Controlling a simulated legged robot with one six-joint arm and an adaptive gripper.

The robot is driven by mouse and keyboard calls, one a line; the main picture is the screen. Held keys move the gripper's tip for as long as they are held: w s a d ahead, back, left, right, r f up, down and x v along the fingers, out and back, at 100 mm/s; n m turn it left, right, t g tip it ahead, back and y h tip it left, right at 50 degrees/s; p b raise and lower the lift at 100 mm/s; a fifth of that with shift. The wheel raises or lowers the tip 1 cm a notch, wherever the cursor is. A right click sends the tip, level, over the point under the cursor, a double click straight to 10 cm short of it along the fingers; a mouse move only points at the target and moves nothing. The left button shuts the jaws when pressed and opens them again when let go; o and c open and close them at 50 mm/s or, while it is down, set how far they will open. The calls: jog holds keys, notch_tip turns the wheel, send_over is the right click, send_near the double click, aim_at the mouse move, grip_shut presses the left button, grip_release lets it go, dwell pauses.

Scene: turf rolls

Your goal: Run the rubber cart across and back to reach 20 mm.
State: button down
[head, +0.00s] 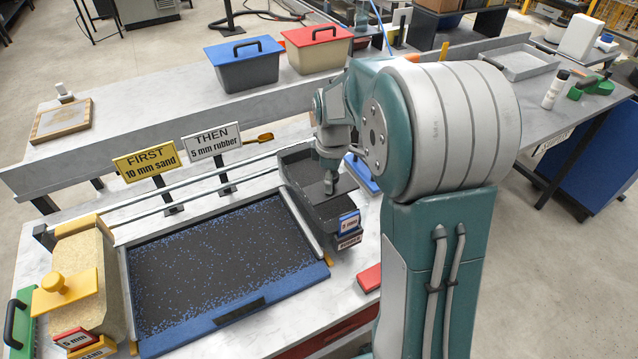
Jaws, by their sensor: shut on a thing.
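The rubber cart (297,172) is a dark open hopper at the right end of the rails, with a blue-framed tag and a red tag on its front. My gripper (330,186) comes down over it and is shut on the rubber cart; my wrist partly hides the grip. The tray (240,313) with a blue front edge lies left of the cart. Its bed (205,255) is dark with blue flecks, denser near the front and left edges. The sand cart (77,262), tan with a yellow knob, stands at the left end. Layer depth cannot be read.
Two signs, a yellow one (147,165) reading "FIRST 10 mm sand" and a white one (211,141) reading "THEN 5 mm rubber", stand behind the rails (200,190). The space over the bed is clear.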

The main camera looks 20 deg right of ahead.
jog(key=shift+d+f, duration=0.1)
jog(key=shift+d, duration=0.15)
jog(key=shift+c, duration=2.4)
grip_release()
jog(key=shift+o, duration=1.1)
jog(key=shift+d, duration=0.15)
jog(key=shift+w+d, duration=0.1)
jog(key=shift+d, duration=0.05)
jog(key=shift+r, duration=0.25)
notch_tip(320, 180, up, 12)
jog(key=shift+f, duration=0.25)
